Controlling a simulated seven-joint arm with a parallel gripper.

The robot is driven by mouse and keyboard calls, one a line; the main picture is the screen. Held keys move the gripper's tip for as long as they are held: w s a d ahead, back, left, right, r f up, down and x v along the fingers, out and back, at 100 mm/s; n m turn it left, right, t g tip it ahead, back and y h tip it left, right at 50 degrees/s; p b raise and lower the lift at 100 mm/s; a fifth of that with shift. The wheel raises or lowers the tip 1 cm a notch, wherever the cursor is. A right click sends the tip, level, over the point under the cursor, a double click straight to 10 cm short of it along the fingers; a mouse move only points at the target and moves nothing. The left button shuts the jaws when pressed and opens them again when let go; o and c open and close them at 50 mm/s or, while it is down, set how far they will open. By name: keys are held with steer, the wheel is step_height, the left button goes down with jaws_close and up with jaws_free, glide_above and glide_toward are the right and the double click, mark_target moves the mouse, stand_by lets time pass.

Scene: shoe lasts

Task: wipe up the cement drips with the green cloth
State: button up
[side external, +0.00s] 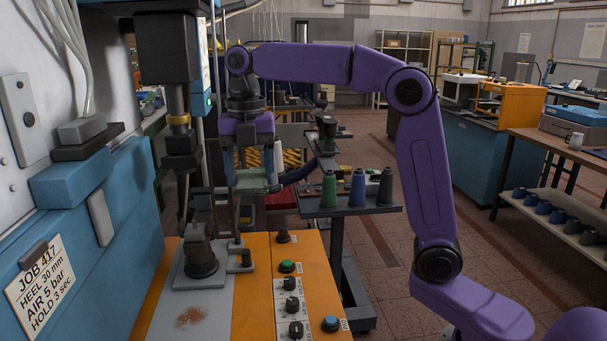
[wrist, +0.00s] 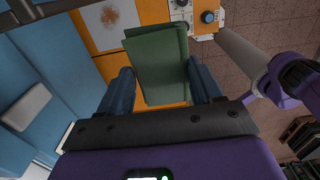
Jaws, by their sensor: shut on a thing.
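The green cloth (wrist: 158,58) is a folded, flat pad held between the two dark blue fingers of my gripper (wrist: 161,88). In the side external view the cloth (side external: 252,182) hangs in the air below my gripper (side external: 250,165), beyond the press post. The cement drips (side external: 191,317) are a speckled reddish-brown patch on the grey plate (side external: 163,320) at the front of the machine. In the wrist view the drips (wrist: 110,17) lie at the top, up and left of the cloth. The cloth is apart from them.
A press post (side external: 200,250) stands on the plate behind the drips. The orange panel (side external: 258,315) beside it carries knobs and a green button (side external: 287,267). The blue machine body (side external: 80,230) walls the left. Thread cones (side external: 357,188) stand on a tray to the right.

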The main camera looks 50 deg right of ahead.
steer(key=w+a+f, duration=0.4)
steer(key=w+a, duration=0.6)
steer(key=a, duration=0.2)
glide_above(187, 332)
step_height(187, 332, down, 30)
steer(key=shift+s+d+r, duration=0.15)
steer(key=shift+r, duration=0.05)
steer(key=shift+w+d+f, duration=0.2)
steer(key=shift+w+f, duration=0.05)
steer(key=shift+f, duration=0.25)
steer(key=shift+w+d+f, duration=0.2)
steer(key=shift+w+f, duration=0.05)
steer(key=shift+f, duration=0.2)
steer(key=shift+w+d, duration=2.35)
steer(key=shift+d, duration=0.05)
steer(key=shift+s+a, duration=2.9)
steer(key=shift+w+d, duration=0.15)
steer(key=shift+w, duration=0.25)
steer(key=shift+w+d, duration=2.7)
steer(key=shift+s+a, duration=2.75)
steer(key=shift+s, duration=0.05)
steer(key=shift+s+a+r, duration=0.15)
steer(key=shift+a, duration=0.05)
step_height(187, 332, up, 8)
